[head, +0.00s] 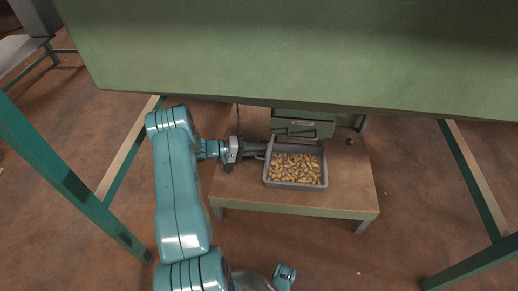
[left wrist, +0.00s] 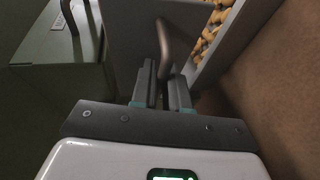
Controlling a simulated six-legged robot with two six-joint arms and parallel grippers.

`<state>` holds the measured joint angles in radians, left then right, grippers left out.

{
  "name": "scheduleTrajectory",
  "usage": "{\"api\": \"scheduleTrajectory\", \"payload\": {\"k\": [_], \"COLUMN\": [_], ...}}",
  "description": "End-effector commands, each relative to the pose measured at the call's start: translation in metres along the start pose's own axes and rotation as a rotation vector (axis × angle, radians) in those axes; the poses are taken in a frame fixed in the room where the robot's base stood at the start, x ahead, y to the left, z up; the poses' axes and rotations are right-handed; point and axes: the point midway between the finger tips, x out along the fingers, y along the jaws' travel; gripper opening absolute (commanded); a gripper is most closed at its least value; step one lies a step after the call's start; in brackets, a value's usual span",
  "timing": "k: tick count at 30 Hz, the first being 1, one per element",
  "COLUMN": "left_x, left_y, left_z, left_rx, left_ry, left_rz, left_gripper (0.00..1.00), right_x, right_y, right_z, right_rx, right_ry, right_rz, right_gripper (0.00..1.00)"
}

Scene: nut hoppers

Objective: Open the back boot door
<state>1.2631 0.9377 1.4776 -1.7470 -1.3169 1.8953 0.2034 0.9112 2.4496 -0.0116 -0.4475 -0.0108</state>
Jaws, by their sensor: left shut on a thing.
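A green boot (head: 303,115) hangs under the big green hopper. Its front has a pale label and a dark bar, and looks like the boot door (head: 322,131); it appears closed. A grey tray (head: 296,185) of nuts stands on the low bench just in front of it. My left gripper (head: 262,150) is at the tray's left side, near its back corner. In the left wrist view its fingers (left wrist: 163,88) are shut on the tray's curved handle (left wrist: 164,48), apart from the door. The labelled green face (left wrist: 82,30) shows there at the upper left.
The wooden bench (head: 345,195) is bare to the right and front of the tray. The green hopper (head: 300,55) overhangs the back. Teal frame legs (head: 70,180) stand at left and right (head: 470,170). Brown floor (head: 410,230) is open around the bench.

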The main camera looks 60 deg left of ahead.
Motion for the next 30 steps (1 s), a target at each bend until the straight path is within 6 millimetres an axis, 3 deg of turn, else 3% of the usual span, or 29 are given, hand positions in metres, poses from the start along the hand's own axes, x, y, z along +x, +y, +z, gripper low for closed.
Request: {"api": "scheduleTrajectory", "payload": {"k": [5,6,7,17,23,30], "left_x": [0.001,0.001,0.001,-0.002,-0.038,-0.103], "left_y": [0.002,0.002,0.002,0.002,0.004,0.004], "left_z": [-0.001,-0.001,-0.001,-0.001,-0.002,-0.002], "left_rx": [0.003,0.003,0.003,0.002,0.002,0.002], "left_ry": [0.000,0.000,0.000,-0.002,0.003,0.003], "left_rz": [0.002,0.002,0.002,0.001,-0.001,-0.001], "left_gripper": [0.00,0.18,0.21,0.21,0.21,0.21], "right_x": [0.000,0.000,0.000,-0.002,-0.018,-0.040], "right_y": [0.000,0.000,0.000,-0.001,-0.006,-0.013], "right_z": [0.000,0.000,0.000,0.000,0.007,0.020], "right_rx": [0.000,0.000,0.000,0.001,0.007,0.019], "right_ry": [0.000,0.000,0.000,-0.003,-0.034,-0.086], "right_rz": [0.000,0.000,0.000,0.000,0.001,0.003], "right_gripper": [0.43,0.43,0.43,0.43,0.43,0.43]}}
